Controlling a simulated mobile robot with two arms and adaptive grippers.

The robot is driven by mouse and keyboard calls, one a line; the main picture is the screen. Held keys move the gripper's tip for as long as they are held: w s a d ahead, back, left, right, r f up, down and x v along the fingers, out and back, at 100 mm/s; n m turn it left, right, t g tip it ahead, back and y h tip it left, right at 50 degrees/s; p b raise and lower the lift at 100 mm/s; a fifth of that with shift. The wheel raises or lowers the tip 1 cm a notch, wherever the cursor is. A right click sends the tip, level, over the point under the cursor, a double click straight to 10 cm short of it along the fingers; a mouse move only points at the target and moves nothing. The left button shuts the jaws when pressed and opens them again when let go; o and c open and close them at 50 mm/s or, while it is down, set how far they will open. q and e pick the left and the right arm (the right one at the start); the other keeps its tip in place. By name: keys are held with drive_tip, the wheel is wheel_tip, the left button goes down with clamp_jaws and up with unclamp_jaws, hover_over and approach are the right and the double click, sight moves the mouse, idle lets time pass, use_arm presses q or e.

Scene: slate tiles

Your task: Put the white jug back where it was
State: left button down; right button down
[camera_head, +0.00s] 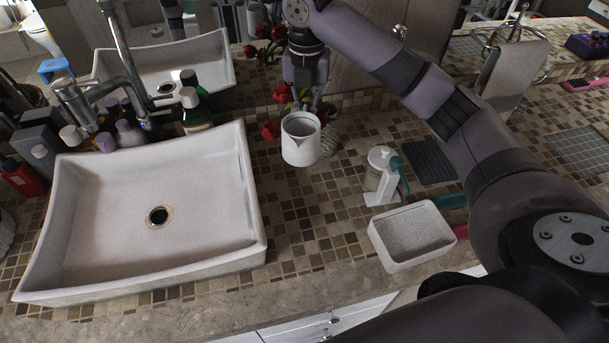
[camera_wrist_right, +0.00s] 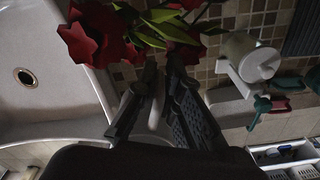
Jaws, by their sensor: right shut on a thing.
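The white jug (camera_head: 300,141) is upright at the back of the counter, to the right of the basin, with its open mouth facing up. My right gripper (camera_head: 311,103) comes down from above behind it and is shut on its far side, at the rim or handle. I cannot tell if the jug touches the counter. In the right wrist view my right gripper (camera_wrist_right: 156,82) has its fingers close together around a pale strip, and the rest of the jug is mostly hidden. My left gripper is not in view.
Red flowers (camera_head: 270,130) stand close behind the jug, with a clear ribbed vase (camera_head: 328,138) beside it. The white basin (camera_head: 110,235) is left. A soap dispenser (camera_head: 381,170) and white tray (camera_head: 412,265) stand right. Tiles in front of the jug are clear.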

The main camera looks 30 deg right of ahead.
wheel_tip(320, 180, down, 16)
drive_tip(key=p, duration=0.2)
drive_tip(key=shift+r+p, duration=0.2)
drive_tip(key=shift+p, duration=0.15)
drive_tip(key=shift+f, duration=0.55)
drive_tip(key=c, duration=2.2)
unclamp_jaws()
drive_tip(key=shift+f, duration=0.15)
drive_tip(key=o, duration=0.4)
drive_tip(key=shift+o, duration=0.2)
